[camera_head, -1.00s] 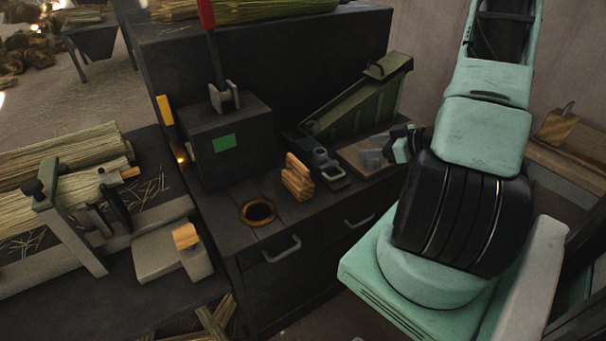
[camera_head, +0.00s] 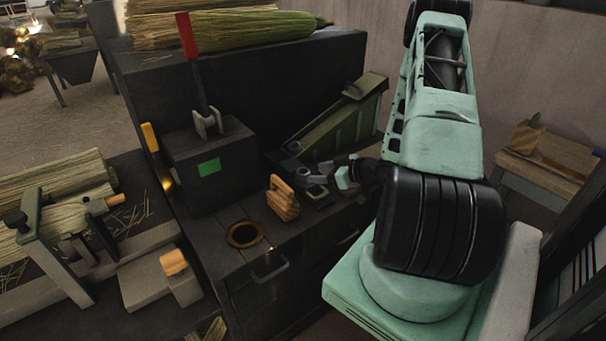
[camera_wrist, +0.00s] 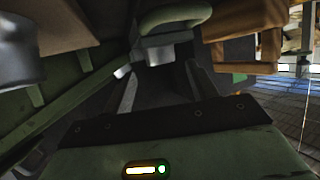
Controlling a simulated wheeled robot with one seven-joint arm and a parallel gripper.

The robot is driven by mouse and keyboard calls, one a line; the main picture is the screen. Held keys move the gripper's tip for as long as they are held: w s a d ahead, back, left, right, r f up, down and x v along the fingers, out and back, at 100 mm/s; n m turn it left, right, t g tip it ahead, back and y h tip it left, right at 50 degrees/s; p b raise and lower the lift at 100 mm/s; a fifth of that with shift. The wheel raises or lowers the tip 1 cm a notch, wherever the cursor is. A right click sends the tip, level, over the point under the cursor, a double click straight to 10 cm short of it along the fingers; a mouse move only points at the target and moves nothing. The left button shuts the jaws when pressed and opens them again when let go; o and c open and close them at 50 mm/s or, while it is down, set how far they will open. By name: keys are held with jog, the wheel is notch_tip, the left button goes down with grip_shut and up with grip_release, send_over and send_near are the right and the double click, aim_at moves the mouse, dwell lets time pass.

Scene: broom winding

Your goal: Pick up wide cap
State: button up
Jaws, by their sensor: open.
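I cannot single out the wide cap with certainty. A smooth grey rounded piece (camera_wrist: 18,58) at the left edge of the wrist view, beside a brown board, may be it; it is cut off by the frame. My gripper (camera_head: 322,178) is low over the dark bench, just right of the stacked wooden piece. In the wrist view its two fingers (camera_wrist: 158,80) are apart, with nothing clearly between them. A grey block with a green loop (camera_wrist: 160,48) lies beyond the fingertips. My arm hides part of the bench in the head view.
The stacked wooden piece (camera_head: 283,199) stands close left of my gripper. A green sloped bin (camera_head: 335,120) rises behind it. A brass-rimmed hole (camera_head: 230,237) is in the bench top. A dark box with a red lever (camera_head: 188,35) stands further left.

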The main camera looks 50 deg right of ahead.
aim_at(309, 173)
jog(key=p+x, duration=0.1)
jog(key=x, duration=0.4)
jog(key=shift+p, duration=0.3)
jog(key=c, duration=0.7)
jog(key=shift+c, duration=0.3)
